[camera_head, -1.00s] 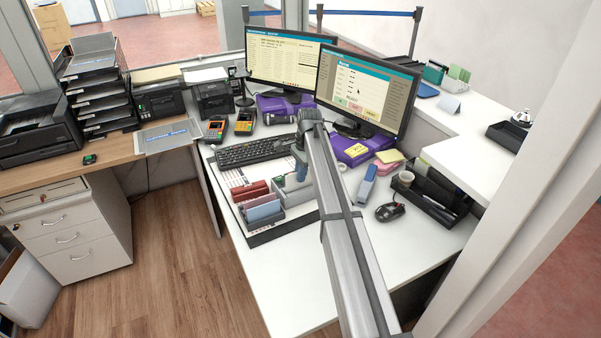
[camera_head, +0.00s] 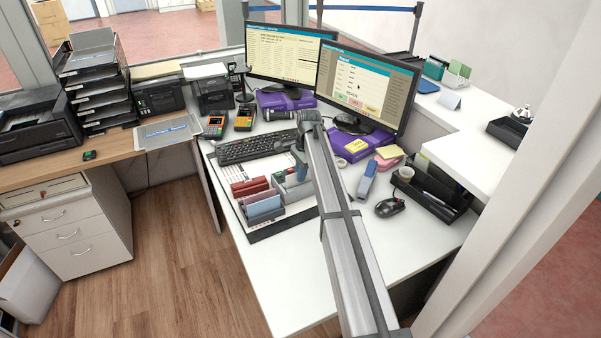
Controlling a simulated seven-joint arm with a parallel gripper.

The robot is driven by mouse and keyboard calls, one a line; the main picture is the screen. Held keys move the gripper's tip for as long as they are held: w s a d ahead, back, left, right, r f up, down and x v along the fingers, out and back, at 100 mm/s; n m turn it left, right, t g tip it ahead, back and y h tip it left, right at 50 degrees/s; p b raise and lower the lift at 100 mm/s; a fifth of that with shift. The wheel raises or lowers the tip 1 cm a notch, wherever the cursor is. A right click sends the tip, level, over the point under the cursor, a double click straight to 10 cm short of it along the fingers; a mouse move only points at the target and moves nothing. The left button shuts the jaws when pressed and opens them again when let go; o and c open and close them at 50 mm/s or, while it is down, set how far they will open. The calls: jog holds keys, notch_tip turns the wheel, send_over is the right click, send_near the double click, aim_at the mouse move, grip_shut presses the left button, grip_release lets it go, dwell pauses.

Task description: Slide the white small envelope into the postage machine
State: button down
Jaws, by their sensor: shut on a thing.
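My gripper (camera_head: 299,168) points down over the white desk, in front of the keyboard, at the far end of my arm. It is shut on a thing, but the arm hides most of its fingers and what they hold. I cannot make out the white small envelope. Two dark machines stand at the back left, one (camera_head: 160,97) beside the other (camera_head: 213,97), with pale paper on top. I cannot tell whether either is the postage machine. Both are well to the left of and behind my gripper.
The keyboard (camera_head: 256,147) and two monitors (camera_head: 287,58) stand behind my gripper. Red and blue-grey holders (camera_head: 262,205) stand close on its left. A stapler (camera_head: 367,181), a mouse (camera_head: 388,207) and a black organizer (camera_head: 433,197) are on the right. The front desk (camera_head: 285,290) is clear.

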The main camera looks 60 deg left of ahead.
jog(key=shift+f, duration=0.3)
jog(key=c, duration=1.2)
grip_release()
jog(key=r, duration=0.4)
jog(key=w+r, duration=0.1)
jog(key=r, duration=0.4)
jog(key=w+r, duration=0.1)
jog(key=r, duration=0.3)
jog(key=shift+r, duration=0.4)
